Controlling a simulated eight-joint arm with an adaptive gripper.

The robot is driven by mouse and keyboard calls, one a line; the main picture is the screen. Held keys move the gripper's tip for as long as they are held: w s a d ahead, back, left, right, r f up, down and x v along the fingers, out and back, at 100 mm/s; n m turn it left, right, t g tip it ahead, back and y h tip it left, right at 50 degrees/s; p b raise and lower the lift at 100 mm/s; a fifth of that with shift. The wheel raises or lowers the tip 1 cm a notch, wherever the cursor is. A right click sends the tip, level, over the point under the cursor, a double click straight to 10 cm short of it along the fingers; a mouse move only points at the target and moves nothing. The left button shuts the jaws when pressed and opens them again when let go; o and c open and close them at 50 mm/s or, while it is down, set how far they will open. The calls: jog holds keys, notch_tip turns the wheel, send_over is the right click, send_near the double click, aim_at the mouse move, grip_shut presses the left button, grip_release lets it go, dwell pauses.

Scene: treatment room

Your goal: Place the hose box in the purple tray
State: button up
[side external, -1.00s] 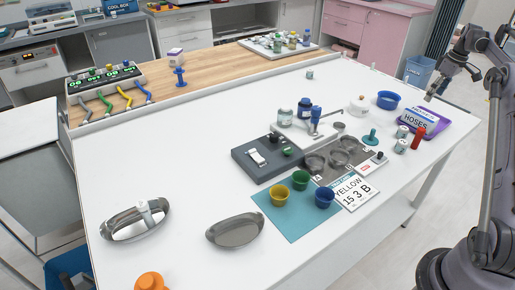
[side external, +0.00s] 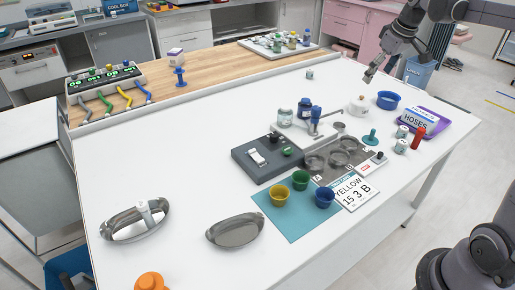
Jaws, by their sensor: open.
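The hose box (side external: 417,118), white and blue with the word HOSES on it, sits in the purple tray (side external: 438,132) near the right edge of the white table. Some of the purple rim shows around it. My gripper (side external: 370,77) is open and empty, above the far right part of the table. It is up and to the left of the tray, apart from the box.
A blue bowl (side external: 388,101) and a white lidded pot (side external: 360,105) stand left of the tray. A red cylinder (side external: 418,138) and small white jars (side external: 401,146) stand in front of it.

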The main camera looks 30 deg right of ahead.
jog(key=s+a+f+t, duration=0.1)
jog(key=s+a+f, duration=0.2)
jog(key=s+a, duration=0.2)
jog(key=s+a+f+t+y, duration=0.1)
jog(key=s+a+f, duration=0.2)
jog(key=a, duration=0.8)
jog(key=s+a+f+t, duration=0.1)
jog(key=s+a+f, duration=0.2)
jog(key=s+a, duration=0.4)
jog(key=shift+a+f, duration=0.25)
jog(key=shift+a, duration=0.8)
